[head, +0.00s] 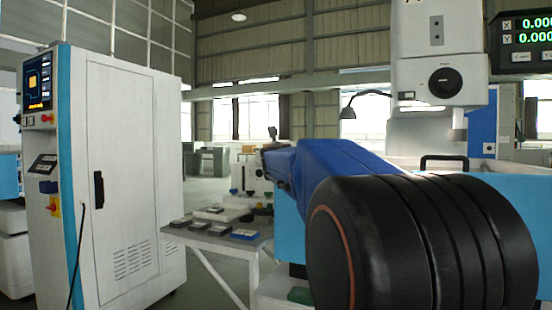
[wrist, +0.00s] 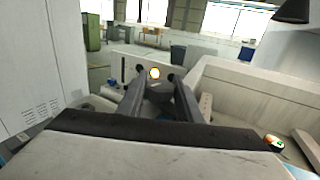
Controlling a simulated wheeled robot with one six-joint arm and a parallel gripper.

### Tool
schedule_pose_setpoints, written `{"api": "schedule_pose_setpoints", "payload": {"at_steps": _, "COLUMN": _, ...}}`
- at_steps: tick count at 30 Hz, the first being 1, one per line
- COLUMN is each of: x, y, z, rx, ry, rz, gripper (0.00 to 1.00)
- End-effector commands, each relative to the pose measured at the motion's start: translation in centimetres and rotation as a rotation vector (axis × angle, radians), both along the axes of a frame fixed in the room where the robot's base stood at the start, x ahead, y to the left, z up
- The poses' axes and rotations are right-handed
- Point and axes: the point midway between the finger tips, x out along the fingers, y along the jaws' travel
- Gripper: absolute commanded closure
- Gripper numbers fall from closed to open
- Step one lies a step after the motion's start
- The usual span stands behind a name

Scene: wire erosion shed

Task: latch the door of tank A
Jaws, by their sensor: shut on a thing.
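In the wrist view my gripper (wrist: 160,88) reaches forward with its two dark fingers close around a small dark grey piece (wrist: 159,87). It looks like a latch handle, but the fingers hide most of it. The pale tank walls (wrist: 262,88) run off to the right. I cannot read a tank letter or tell whether the door is fully closed. In the head view my arm hides the gripper's fingers and what they hold.
A tall white control cabinet (head: 130,170) stands at the left. A low grey table (head: 215,240) with several small dark blocks is left of my arm. A blue-sided machine with a black handle (head: 443,160) and a white machine head (head: 440,80) stands at the right.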

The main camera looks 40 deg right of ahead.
Motion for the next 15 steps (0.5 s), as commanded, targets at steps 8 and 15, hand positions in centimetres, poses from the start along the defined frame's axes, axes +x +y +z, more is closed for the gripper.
{"api": "schedule_pose_setpoints", "payload": {"at_steps": 8, "x": 0.03, "y": 0.02, "z": 0.09, "rx": -0.001, "ry": -0.001, "rz": 0.027, "gripper": 0.9}}
{"api": "schedule_pose_setpoints", "payload": {"at_steps": 15, "x": 0.04, "y": 0.04, "z": 0.12, "rx": -0.001, "ry": -0.001, "rz": 0.029, "gripper": 0.9}}
